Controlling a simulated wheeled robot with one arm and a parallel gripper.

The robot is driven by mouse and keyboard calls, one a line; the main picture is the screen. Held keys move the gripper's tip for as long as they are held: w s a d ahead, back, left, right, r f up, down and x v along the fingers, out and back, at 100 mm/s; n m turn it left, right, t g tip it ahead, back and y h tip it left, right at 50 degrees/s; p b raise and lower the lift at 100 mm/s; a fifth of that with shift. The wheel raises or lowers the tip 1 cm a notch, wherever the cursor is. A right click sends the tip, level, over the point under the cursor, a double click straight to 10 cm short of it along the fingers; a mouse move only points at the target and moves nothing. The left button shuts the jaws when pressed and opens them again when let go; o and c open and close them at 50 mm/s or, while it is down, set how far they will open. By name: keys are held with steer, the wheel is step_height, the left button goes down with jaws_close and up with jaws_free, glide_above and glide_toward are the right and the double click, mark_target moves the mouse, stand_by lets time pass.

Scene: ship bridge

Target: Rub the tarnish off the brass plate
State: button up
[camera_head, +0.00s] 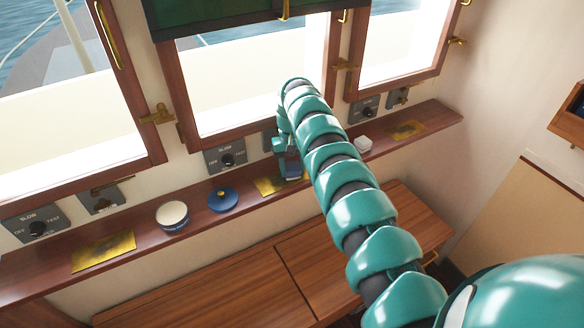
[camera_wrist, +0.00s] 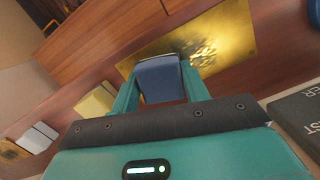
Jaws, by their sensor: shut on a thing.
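The brass plate (camera_head: 268,187) lies on the wooden ledge below the middle window, partly hidden by my arm. In the wrist view the brass plate (camera_wrist: 228,38) is shiny gold with darker mottled patches near its middle. My gripper (camera_head: 290,165) is over its right part. It is shut on a dark blue block-like pad (camera_wrist: 160,78), which overlaps the plate's near edge in the wrist view; the pad (camera_head: 292,173) shows small in the head view. I cannot tell whether the pad touches the plate.
More brass plates lie at the left (camera_head: 103,250) and right (camera_head: 408,130). A white block (camera_head: 363,145) and a yellow one (camera_wrist: 95,102) are near. Switch panels (camera_head: 226,158) line the wall.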

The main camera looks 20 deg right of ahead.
mark_target(261, 189)
steer(key=shift+s+a+r+p, duration=0.15)
steer(key=shift+a+p, duration=0.75)
steer(key=shift+p, duration=0.8)
steer(key=shift+s+a+f+p, duration=0.15)
steer(key=shift+a+p, duration=0.35)
steer(key=shift+s+a+f+p, duration=0.1)
steer(key=shift+s+a+p, duration=0.05)
steer(key=shift+a+p, duration=0.35)
steer(key=shift+s+a+r+p, duration=0.15)
steer(key=shift+s+a+p, duration=0.05)
steer(key=shift+a+p, duration=0.7)
steer(key=shift+s+a+p, duration=0.2)
steer(key=shift+a+p, duration=0.55)
steer(key=shift+a, duration=0.8)
steer(key=shift+s+a, duration=0.2)
steer(key=shift+a, duration=0.7)
steer(key=shift+a+f, duration=0.15)
steer(key=shift+f, duration=0.05)
